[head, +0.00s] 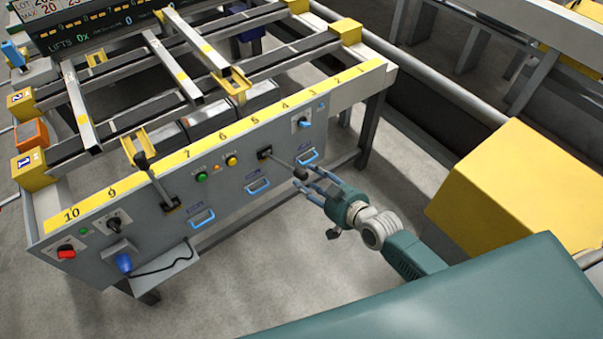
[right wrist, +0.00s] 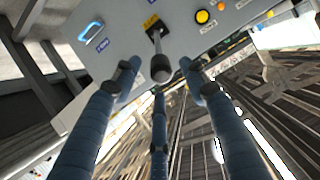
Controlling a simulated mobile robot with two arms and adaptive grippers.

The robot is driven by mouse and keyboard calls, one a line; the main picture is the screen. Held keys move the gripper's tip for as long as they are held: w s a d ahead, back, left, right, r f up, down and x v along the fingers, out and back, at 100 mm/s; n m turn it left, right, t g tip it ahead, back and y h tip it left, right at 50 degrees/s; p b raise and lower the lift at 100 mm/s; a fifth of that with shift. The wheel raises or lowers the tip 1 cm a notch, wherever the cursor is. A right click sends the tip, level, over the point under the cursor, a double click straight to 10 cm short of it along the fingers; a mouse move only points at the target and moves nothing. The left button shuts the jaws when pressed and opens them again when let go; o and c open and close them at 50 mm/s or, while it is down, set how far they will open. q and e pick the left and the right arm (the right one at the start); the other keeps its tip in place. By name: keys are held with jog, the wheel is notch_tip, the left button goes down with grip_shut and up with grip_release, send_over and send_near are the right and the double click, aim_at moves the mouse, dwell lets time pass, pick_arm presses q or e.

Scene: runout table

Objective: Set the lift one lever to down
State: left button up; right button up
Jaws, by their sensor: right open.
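Two black-knobbed levers are on the grey front panel (head: 232,200). The right lever (head: 284,164) sticks out from its dark base toward my right gripper. The left lever (head: 156,182) leans up, its knob above its base. I cannot read which is lift one. My right gripper (head: 312,184) is open just beside the right lever's knob. In the right wrist view that knob (right wrist: 160,70) shows ahead, between the tips of the open blue fingers (right wrist: 160,85); I cannot tell whether they touch. My left gripper is out of view.
Blue handles (head: 202,218), a green button (head: 201,177), a yellow button (head: 231,160) and a red switch (head: 66,253) are on the panel. A yellow block (head: 510,185) stands at right. Grey floor (head: 290,260) lies clear in front of the panel.

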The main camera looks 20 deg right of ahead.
aim_at(306, 178)
jog(key=shift+x, duration=2.35)
jog(key=shift+c, duration=0.3)
grip_shut()
